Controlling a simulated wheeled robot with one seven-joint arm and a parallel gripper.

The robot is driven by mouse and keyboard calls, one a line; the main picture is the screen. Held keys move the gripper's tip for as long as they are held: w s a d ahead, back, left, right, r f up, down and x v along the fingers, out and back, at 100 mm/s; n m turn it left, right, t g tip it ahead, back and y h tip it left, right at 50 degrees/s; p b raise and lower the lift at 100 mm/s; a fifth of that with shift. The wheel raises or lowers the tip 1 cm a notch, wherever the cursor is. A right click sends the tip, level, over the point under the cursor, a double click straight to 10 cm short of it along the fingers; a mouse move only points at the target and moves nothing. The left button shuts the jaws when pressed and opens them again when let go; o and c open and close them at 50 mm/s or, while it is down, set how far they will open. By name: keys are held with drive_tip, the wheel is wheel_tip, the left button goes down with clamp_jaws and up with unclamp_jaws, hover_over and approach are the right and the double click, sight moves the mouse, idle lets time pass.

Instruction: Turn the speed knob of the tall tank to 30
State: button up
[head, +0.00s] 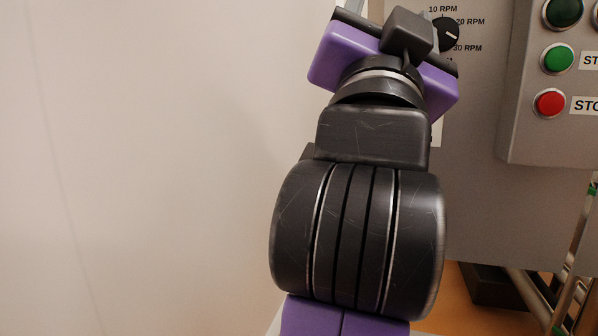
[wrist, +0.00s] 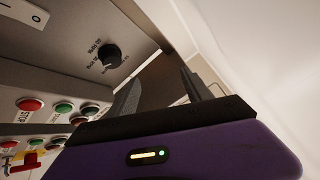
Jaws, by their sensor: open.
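The speed knob (head: 449,35) is a round black dial on the grey panel, with 10, 20 and 30 RPM printed around its right side. My arm partly covers its left edge in the head view. In the head view my wrist hides the fingers.
A raised control box (head: 515,130) with a green button (head: 558,59) and a red button (head: 550,103) stands right of the knob. A bare pale wall (head: 130,150) fills the left. Metal frame tubes (head: 575,265) show at lower right.

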drive_tip(key=a+f+n+t+y, duration=0.2)
drive_tip(key=a+f+n+y, duration=0.2)
drive_tip(key=f+n+y, duration=0.8)
drive_tip(key=s+d+f+n+g+y, duration=0.1)
drive_tip(key=s+f+n+y, duration=0.15)
drive_tip(key=f, duration=0.85)
drive_tip(key=s+d+f+n+g+y, duration=0.15)
drive_tip(key=s+f, duration=0.25)
drive_tip(key=f, duration=0.6)
drive_tip(key=s+d+f+m+g+h, duration=0.3)
drive_tip(key=s+d+f, duration=0.3)
drive_tip(key=s+f, duration=0.6)
drive_tip(key=s+d+f+m+g+h+p, duration=0.1)
drive_tip(key=s+d+f+m+g+h, duration=0.2)
drive_tip(key=s+f, duration=0.9)
drive_tip(key=s+d+g+h, duration=0.1)
drive_tip(key=s+d+g, duration=0.1)
drive_tip(key=s, duration=0.3)
drive_tip(key=shift+s+d+f+g, duration=0.15)
drive_tip(key=shift+d+f+g, duration=0.1)
drive_tip(key=shift+d+g, duration=0.15)
